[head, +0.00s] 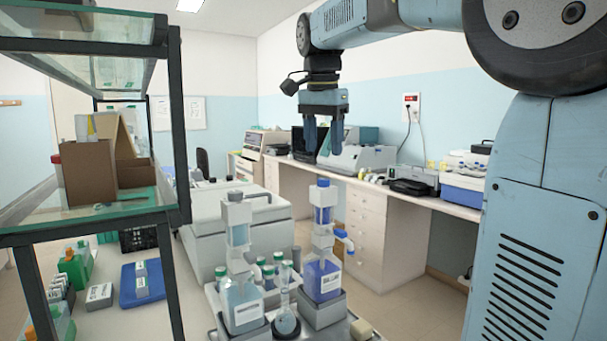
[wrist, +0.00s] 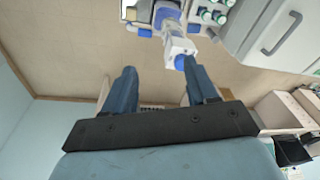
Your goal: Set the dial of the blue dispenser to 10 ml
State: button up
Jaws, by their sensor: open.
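The blue dispenser (head: 322,215) is a clear and blue pump head on a bottle of deep blue liquid (head: 322,279), right of a similar one. My gripper (head: 324,148) hangs above it in the head view, fingers pointing down, open and empty. In the wrist view a white-and-blue dispenser head (wrist: 178,46) shows beyond the fingertips of my gripper (wrist: 157,68), close to the right finger; it looks like the same dispenser. The dial marks and setting are too small to read.
A second dispenser (head: 238,230) with a pale blue bottle stands to the left. A flask (head: 285,318) and several green-capped bottles are close by. A glass shelf rack (head: 172,120) stands at the left. A long bench (head: 400,190) with instruments runs behind at the right.

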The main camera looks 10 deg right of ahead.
aim_at(324, 183)
jog(key=w+d+r+m+g, duration=0.25)
jog(key=w+r+m, duration=0.25)
jog(key=w, duration=0.3)
jog(key=shift+t+y, duration=0.4)
jog(key=shift+t, duration=0.05)
notch_tip(324, 183, down, 14)
jog(key=shift+d, duration=0.15)
jog(key=shift+c, duration=0.2)
